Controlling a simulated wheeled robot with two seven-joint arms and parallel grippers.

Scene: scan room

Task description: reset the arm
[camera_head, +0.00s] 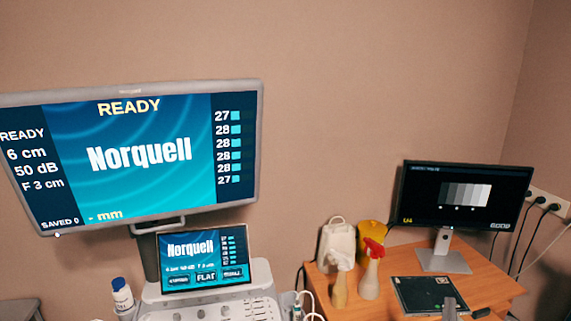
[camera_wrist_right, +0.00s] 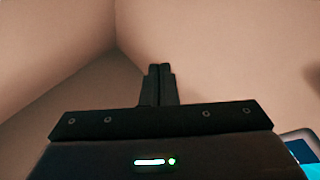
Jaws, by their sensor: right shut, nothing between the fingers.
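My right gripper (camera_head: 449,307) just enters the head view at the bottom right, in front of the wooden desk. Only its tip shows there. In the right wrist view its two dark fingers (camera_wrist_right: 160,70) are together with nothing between them, pointing toward bare walls. My left gripper is not in view.
An ultrasound machine has a large screen (camera_head: 140,155) reading READY and a small touch screen (camera_head: 205,262). A bottle (camera_head: 122,295) stands at its left. The desk (camera_head: 487,282) bears a monitor (camera_head: 464,195), spray bottles (camera_head: 370,275) and a dark flat device (camera_head: 425,292).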

